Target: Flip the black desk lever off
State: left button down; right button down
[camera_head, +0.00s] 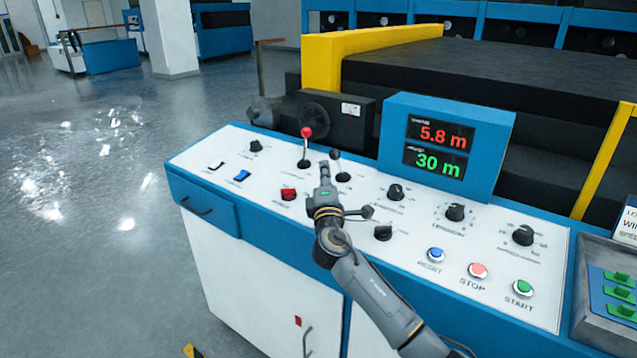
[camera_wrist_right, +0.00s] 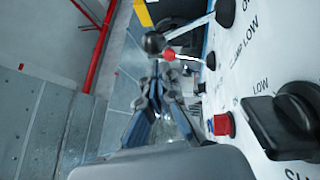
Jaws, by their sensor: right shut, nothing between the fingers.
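The black-knobbed desk lever (camera_head: 336,155) rises from a black round base on the white control panel, just right of my right gripper tip. In the right wrist view the black ball (camera_wrist_right: 153,42) sits at the end of a metal rod, just beyond the fingertips. My right gripper (camera_head: 324,165) is shut and empty above the panel; its closed fingers (camera_wrist_right: 160,78) point toward the levers. I cannot tell whether the fingers touch the black lever. My left gripper is not in view.
A red-knobbed lever (camera_head: 306,132) stands close by on the left. The blue display box (camera_head: 447,145) stands behind to the right. Open floor lies left of the desk.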

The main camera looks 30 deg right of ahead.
aim_at(338, 154)
jog(key=shift+d+r, duration=0.25)
jog(key=shift+d, duration=0.3)
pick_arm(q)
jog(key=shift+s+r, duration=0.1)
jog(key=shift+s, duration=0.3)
pick_arm(e)
jog(key=shift+w, duration=0.1)
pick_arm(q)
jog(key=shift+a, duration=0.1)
